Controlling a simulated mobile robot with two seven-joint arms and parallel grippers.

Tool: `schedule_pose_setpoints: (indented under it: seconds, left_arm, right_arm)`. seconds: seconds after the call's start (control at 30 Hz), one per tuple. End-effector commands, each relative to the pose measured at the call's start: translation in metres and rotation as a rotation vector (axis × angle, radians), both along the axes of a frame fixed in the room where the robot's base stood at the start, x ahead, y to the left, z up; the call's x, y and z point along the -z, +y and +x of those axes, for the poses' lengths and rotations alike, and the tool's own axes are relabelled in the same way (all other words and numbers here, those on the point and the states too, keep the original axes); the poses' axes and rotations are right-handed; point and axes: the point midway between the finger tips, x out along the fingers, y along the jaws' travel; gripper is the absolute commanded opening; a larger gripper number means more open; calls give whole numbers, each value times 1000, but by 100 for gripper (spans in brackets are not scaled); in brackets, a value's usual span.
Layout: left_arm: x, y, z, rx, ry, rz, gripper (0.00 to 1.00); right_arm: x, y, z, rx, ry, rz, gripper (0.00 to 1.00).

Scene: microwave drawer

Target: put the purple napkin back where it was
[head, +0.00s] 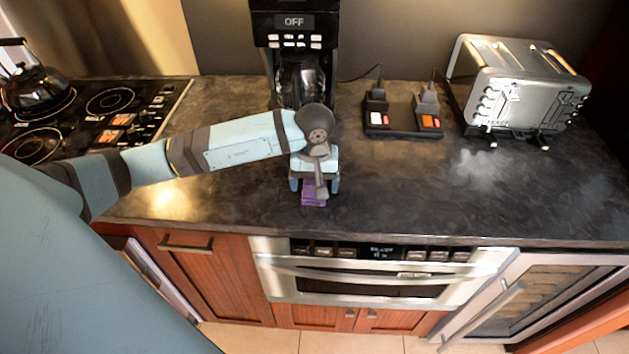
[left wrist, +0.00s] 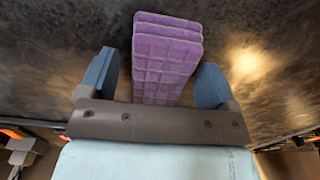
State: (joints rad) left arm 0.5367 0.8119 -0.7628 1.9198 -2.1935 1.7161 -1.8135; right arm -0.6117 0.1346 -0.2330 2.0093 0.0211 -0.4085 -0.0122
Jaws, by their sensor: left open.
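The purple napkin (head: 313,194) lies on the dark countertop in the head view, partly hidden under my left gripper. In the left wrist view the purple napkin (left wrist: 166,57) looks like a stacked, folded block with a grid pattern. My left gripper (head: 315,188) points down over it. In the left wrist view the blue fingers of my left gripper (left wrist: 155,80) are apart, one on each side of the napkin, with a gap visible on both sides. My right gripper is not in view.
A coffee maker (head: 296,50) stands behind my left gripper. A power strip (head: 402,118) and toaster (head: 520,85) are to the right; a stove (head: 85,110) with a kettle (head: 35,85) is at left. Below the counter is a microwave drawer (head: 380,277). The right counter front is clear.

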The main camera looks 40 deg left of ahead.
Motion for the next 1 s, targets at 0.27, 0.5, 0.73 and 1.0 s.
schedule_pose_setpoints:
  seconds: [0.27, 0.5, 0.73, 1.0]
  left_arm:
    - [-43, 0, 1, 1, -6, 0, 83]
    - [-94, 0, 1, 1, -4, 0, 83]
    - [-120, 0, 0, 0, -1, 0, 83]
    - [-123, 0, 0, -1, 1, -1, 83]
  right_arm:
    - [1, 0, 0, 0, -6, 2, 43]
    - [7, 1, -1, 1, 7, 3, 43]
    - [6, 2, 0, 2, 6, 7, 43]
    - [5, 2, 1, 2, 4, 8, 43]
